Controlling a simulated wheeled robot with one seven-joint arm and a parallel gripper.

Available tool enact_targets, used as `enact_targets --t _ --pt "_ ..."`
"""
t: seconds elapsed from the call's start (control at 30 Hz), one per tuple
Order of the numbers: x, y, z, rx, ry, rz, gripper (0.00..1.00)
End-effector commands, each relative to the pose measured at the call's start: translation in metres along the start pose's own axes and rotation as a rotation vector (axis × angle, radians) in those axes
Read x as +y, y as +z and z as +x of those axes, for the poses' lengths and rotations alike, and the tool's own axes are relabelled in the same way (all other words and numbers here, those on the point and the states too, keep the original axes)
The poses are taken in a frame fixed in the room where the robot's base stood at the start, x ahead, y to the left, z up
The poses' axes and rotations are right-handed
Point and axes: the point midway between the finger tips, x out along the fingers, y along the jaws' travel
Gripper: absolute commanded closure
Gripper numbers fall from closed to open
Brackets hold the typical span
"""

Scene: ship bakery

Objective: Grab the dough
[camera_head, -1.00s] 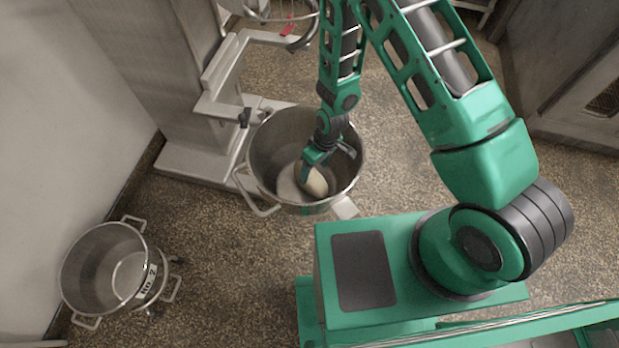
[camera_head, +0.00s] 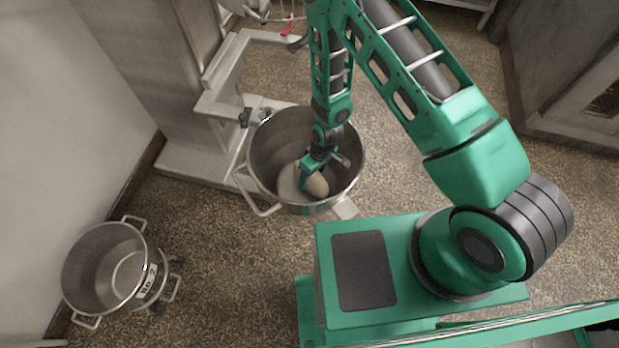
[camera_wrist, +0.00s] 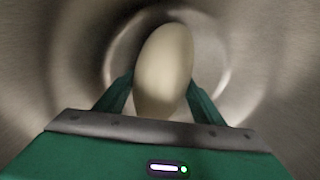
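The dough (camera_head: 317,185) is a pale, smooth, egg-shaped lump inside the steel mixing bowl (camera_head: 352,185). My gripper (camera_head: 313,174) reaches down into this bowl from above. In the wrist view the dough (camera_wrist: 164,70) stands lengthwise between the two green fingers of my gripper (camera_wrist: 160,88). The fingers press against its left and right sides, so the gripper looks shut on it. The dough's lower end is hidden behind the gripper's body. Whether the dough touches the bowl's bottom is hard to tell.
The bowl's rim and handle (camera_head: 262,208) surround my gripper closely. The mixer stand (camera_head: 200,150) is behind it to the left. The speckled floor (camera_head: 225,250) between the bowls is clear.

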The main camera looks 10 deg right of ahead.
Motion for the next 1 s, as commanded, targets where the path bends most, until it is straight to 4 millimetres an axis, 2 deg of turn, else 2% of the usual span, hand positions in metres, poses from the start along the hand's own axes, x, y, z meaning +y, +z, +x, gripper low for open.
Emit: enact_targets --t 0.03,0.1,0.13,0.47,1.0 --pt "0.001 0.000 0.000 0.000 0.001 0.000 0.69" --pt "0.001 0.000 0.000 0.000 0.001 0.000 0.86" --pt "0.001 -0.001 -0.001 0.001 0.001 0.000 0.88" --pt "0.000 -0.002 -0.007 0.003 0.001 0.000 0.88" --pt "-0.011 -0.009 -0.080 0.003 0.001 0.000 0.88"
